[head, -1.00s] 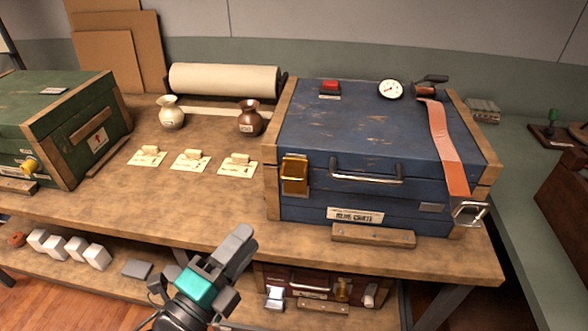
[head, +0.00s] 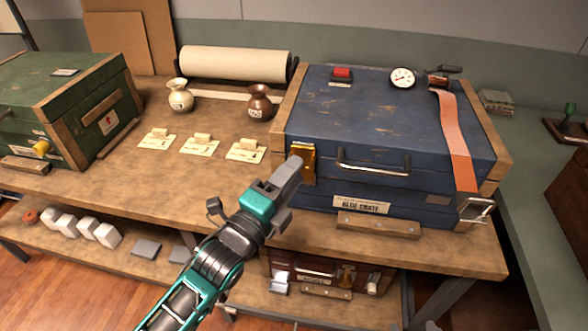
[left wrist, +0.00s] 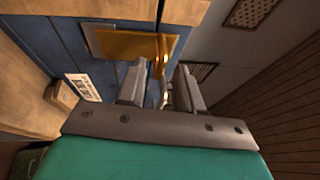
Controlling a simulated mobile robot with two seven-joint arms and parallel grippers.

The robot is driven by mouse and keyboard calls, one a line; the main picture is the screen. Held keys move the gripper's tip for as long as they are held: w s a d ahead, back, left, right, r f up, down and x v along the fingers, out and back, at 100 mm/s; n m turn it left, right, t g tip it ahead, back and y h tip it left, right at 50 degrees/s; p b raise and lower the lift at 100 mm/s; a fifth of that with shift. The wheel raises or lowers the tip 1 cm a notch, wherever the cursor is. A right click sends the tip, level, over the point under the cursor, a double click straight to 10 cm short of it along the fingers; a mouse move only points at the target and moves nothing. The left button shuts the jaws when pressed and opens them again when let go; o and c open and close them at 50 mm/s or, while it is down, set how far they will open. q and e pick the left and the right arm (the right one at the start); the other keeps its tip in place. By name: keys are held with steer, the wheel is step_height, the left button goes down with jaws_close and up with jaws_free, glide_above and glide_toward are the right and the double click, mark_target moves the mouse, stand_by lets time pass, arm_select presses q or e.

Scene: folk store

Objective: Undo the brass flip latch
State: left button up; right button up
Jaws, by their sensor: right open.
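The brass flip latch (head: 307,163) is on the front left of the blue crate (head: 390,130), whose lid is down. My left gripper (head: 290,180) is at the latch in the head view and partly covers it. In the left wrist view the latch's brass plate (left wrist: 120,45) lies ahead, and its lever stands between my left gripper's two fingers (left wrist: 162,88). The fingers are apart, with a gap beside the lever. Only a small grey tip of my right gripper (head: 432,326) shows at the bottom edge of the head view.
The crate has a front handle (head: 373,168), an orange strap (head: 455,140) with a metal buckle (head: 475,209), and a gauge (head: 403,78) on its lid. Paper tags (head: 200,147) and two vases lie left. A green crate (head: 60,105) stands further left.

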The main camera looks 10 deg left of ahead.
arm_select(q)
steer(key=shift+w+d+r, duration=0.1)
steer(key=shift+w+d, duration=0.15)
steer(key=shift+w, duration=0.3)
jaws_close()
stand_by(1.1)
